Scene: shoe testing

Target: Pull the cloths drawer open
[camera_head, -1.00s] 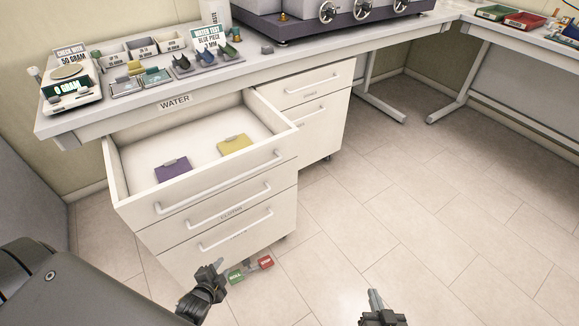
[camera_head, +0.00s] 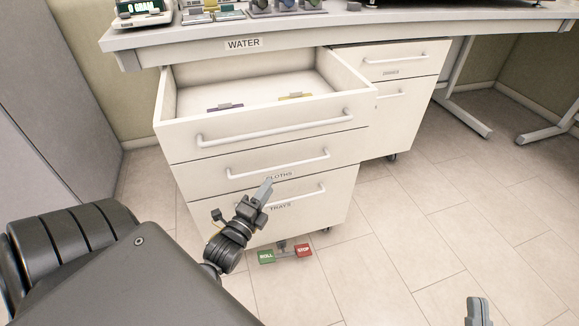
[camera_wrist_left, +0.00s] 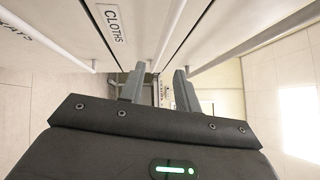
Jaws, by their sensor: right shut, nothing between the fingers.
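The cloths drawer (camera_head: 235,182) is the middle front of the white cabinet, with its CLOTHS label under a white bar handle (camera_head: 300,159). It looks shut. My left gripper (camera_head: 265,190) is in front of the lower drawers, its fingertips just below the CLOTHS label in the head view. In the left wrist view my left gripper (camera_wrist_left: 159,75) has its fingers apart, with nothing held. The cloths handle (camera_wrist_left: 172,35) runs down toward the gap between them; I cannot tell whether they touch. My right gripper (camera_head: 478,312) is shut and empty at the lower right, partly cut off.
The top drawer (camera_head: 185,143) stands open, with a purple item and a yellow item inside. The trays drawer (camera_head: 325,212) is below. A pedal with green ROLL (camera_head: 266,257) and red STOP (camera_head: 303,251) pads is on the floor. Free floor lies right.

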